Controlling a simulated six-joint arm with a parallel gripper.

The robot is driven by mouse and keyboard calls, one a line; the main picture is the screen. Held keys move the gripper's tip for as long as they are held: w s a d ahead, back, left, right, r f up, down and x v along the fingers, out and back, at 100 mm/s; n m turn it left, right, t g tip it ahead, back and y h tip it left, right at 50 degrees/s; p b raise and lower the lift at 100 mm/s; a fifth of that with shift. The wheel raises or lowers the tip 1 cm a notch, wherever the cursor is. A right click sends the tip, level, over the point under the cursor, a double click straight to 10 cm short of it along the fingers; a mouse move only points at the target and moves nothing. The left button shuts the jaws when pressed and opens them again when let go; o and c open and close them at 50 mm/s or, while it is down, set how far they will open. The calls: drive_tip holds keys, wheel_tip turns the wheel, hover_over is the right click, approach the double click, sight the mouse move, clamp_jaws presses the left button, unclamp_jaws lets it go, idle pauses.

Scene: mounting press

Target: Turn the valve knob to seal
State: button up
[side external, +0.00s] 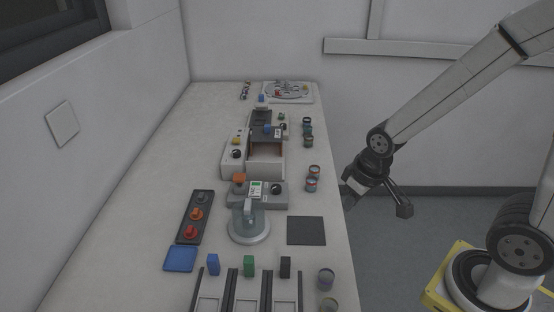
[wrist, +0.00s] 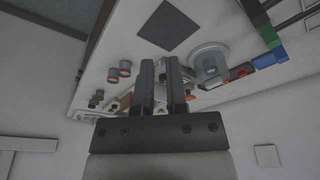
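Two dark knobs show in the side view: a knob (side external: 276,188) on the grey console with a small lit display, and a knob (side external: 236,154) on the white box with an open drawer. I cannot tell which is the valve knob. A clear domed chamber (side external: 248,224) on a round grey base stands in front of the console; it also shows in the wrist view (wrist: 210,65). My gripper (side external: 347,200) hangs off the table's right edge, apart from both knobs. In the wrist view its fingers (wrist: 160,65) have an empty gap between them.
A dark square mat (side external: 306,230) lies right of the chamber. Several small cans (side external: 312,184) line the right table edge. A black tray (side external: 195,216) with orange and red pieces lies left. Coloured blocks and slotted rails (side external: 249,290) fill the front.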

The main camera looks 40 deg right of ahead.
drive_tip(key=o, duration=0.7)
drive_tip(key=shift+w, duration=0.4)
drive_tip(key=w+n, duration=0.1)
drive_tip(key=w, duration=0.3)
drive_tip(key=w+n, duration=0.2)
drive_tip(key=w, duration=0.2)
drive_tip(key=w+n+g, duration=0.1)
drive_tip(key=w+n, duration=0.1)
drive_tip(key=w, duration=0.2)
drive_tip(key=shift+d+f, duration=0.15)
drive_tip(key=shift+d, duration=0.1)
drive_tip(key=n+g, duration=0.2)
drive_tip(key=n, duration=0.5)
hover_over(276, 186)
drive_tip(key=f, duration=0.4)
drive_tip(key=shift+s+a+f, duration=0.1)
drive_tip(key=shift+s, duration=0.1)
drive_tip(key=shift+w+f, duration=0.1)
drive_tip(key=shift+w, duration=0.05)
drive_tip(key=shift+f, duration=3.9)
clamp_jaws()
